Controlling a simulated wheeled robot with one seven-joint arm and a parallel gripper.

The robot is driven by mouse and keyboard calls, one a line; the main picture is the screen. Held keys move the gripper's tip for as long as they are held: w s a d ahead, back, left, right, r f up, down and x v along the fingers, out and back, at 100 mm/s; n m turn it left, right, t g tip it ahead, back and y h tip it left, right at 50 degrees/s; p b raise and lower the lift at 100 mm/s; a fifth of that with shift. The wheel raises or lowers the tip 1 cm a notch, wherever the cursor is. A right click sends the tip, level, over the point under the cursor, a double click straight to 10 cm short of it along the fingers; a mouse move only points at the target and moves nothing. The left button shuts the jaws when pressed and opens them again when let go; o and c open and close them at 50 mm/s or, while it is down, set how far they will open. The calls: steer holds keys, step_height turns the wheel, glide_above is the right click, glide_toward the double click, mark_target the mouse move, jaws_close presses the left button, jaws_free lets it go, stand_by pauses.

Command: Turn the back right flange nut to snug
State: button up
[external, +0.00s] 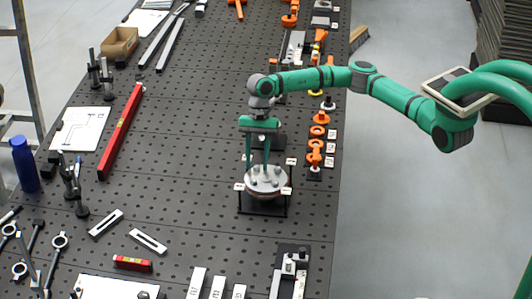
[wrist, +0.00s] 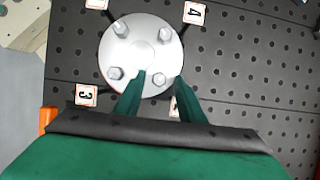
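A round silver flange (external: 268,187) sits on a dark stand on the perforated bench. It also shows in the wrist view (wrist: 140,50), with a hex nut at upper left (wrist: 120,28), upper right (wrist: 164,33), lower left (wrist: 115,73) and lower right (wrist: 158,80). My gripper (external: 257,170) points down over the flange's far side. Its two green fingers (wrist: 160,82) are apart, with the lower-right nut showing between their tips. I cannot tell whether either finger touches that nut. Which nut is the back right one is not clear from the number tags.
Number tags stand around the flange, including "4" (wrist: 194,13) and "3" (wrist: 86,95); one is partly hidden by a finger. Orange parts (external: 317,131) line the bench's right edge. A black fixture (external: 290,268) lies nearer the camera. A red level (external: 121,130) lies left, with clear bench between.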

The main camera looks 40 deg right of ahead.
steer(key=shift+d, duration=0.15)
jaws_close()
steer(key=shift+s, duration=0.15)
